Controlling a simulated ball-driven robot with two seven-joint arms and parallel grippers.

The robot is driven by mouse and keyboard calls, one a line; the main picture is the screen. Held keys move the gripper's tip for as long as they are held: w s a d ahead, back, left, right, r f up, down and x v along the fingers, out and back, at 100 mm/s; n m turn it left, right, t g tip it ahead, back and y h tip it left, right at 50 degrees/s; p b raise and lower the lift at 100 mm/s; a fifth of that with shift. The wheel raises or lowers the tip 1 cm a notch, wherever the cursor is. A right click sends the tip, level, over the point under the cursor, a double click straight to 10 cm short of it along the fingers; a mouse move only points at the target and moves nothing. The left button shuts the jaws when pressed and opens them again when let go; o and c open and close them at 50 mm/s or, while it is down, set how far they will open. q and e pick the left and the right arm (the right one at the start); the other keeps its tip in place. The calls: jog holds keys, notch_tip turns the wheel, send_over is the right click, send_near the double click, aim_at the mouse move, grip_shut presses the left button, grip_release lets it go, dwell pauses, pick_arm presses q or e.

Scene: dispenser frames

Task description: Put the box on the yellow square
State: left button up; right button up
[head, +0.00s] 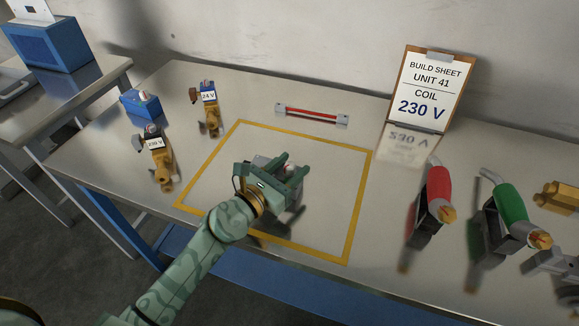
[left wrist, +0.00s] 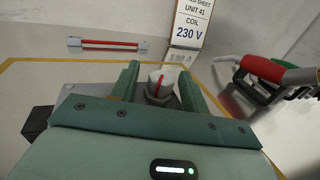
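The yellow square (head: 361,207) is a taped outline on the steel table; its lines also show in the left wrist view (left wrist: 40,60). My left gripper (head: 291,172) is over the inside of the square. A grey box (left wrist: 75,93) with a white knob and red pointer is under it; the knob shows between my two spread fingers (left wrist: 160,85). The gripper hides most of the box, so I cannot tell whether the fingers grip it or whether it touches the table. A small blue box (head: 139,105) with a similar knob stands left of the square. My right gripper is out of view.
A "230 V" valve (head: 160,163) and a "24 V" valve (head: 209,108) stand left of the square. A red-handled nozzle (head: 436,200) and a green-handled one (head: 508,215) stand right. A red bar (head: 312,114) and build sheet (head: 430,88) are behind.

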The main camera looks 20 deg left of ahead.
pick_arm(q)
jog(key=shift+r, duration=0.1)
jog(key=shift+s+r, duration=0.1)
jog(key=shift+s, duration=0.05)
jog(key=v, duration=1.1)
jog(key=shift+a, duration=0.1)
jog(key=shift+s+a, duration=0.1)
jog(key=shift+s, duration=0.25)
